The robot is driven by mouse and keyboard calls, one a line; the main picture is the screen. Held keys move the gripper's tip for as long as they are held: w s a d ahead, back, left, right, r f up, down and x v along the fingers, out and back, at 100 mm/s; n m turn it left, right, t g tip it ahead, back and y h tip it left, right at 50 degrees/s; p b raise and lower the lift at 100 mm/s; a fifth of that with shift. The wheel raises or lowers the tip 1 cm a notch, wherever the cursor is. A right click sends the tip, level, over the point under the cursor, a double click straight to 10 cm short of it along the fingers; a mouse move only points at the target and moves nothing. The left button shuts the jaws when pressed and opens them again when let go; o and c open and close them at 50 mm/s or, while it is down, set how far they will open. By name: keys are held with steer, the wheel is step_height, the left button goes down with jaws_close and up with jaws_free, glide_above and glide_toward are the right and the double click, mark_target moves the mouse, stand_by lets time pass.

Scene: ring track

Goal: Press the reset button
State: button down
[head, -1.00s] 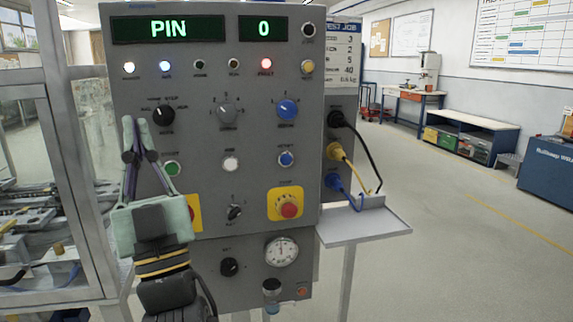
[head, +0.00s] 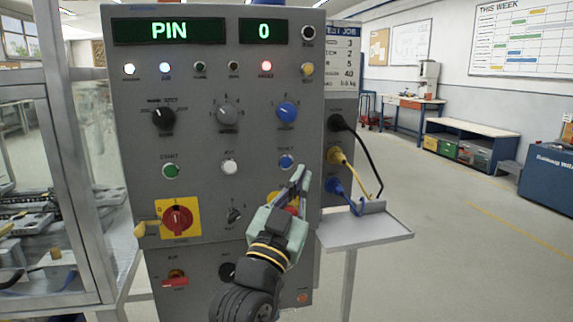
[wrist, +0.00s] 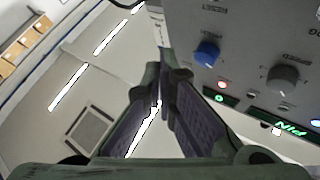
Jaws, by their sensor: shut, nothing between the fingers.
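The blue reset button (head: 286,161) is on the grey control panel (head: 195,140), in the right column below the blue knob. My gripper (head: 300,172) is shut and empty. In the head view its tips lie just right of and slightly below the button; I cannot tell the gap between them and the panel. In the wrist view the fingers (wrist: 158,70) point up beside the panel face. The blue knob (wrist: 207,53) shows to their right there, but the button itself does not show clearly.
A white button (head: 229,167) and green start button (head: 171,171) are to the left. Cables (head: 352,160) plug into the panel's right side above a small shelf (head: 365,232). Open floor lies right.

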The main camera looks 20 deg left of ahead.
mark_target(288, 168)
steer(key=shift+w+a+b, duration=0.1)
steer(key=shift+w+a, duration=0.75)
steer(key=shift+w, duration=0.35)
steer(key=shift+w+a+b, duration=0.15)
steer(key=shift+w+a, duration=0.7)
steer(key=shift+w, duration=0.4)
steer(key=shift+w+a+b, duration=0.1)
steer(key=shift+w+a, duration=0.75)
steer(key=shift+w, duration=0.35)
steer(key=shift+w+a+b, duration=0.2)
steer(key=shift+w+b, duration=0.1)
steer(key=shift+w, duration=0.05)
steer(key=shift+w+a, duration=0.25)
steer(key=shift+w, duration=0.1)
steer(key=shift+s+d+b, duration=0.35)
steer(key=shift+s+d, duration=0.1)
steer(key=shift+s, duration=0.25)
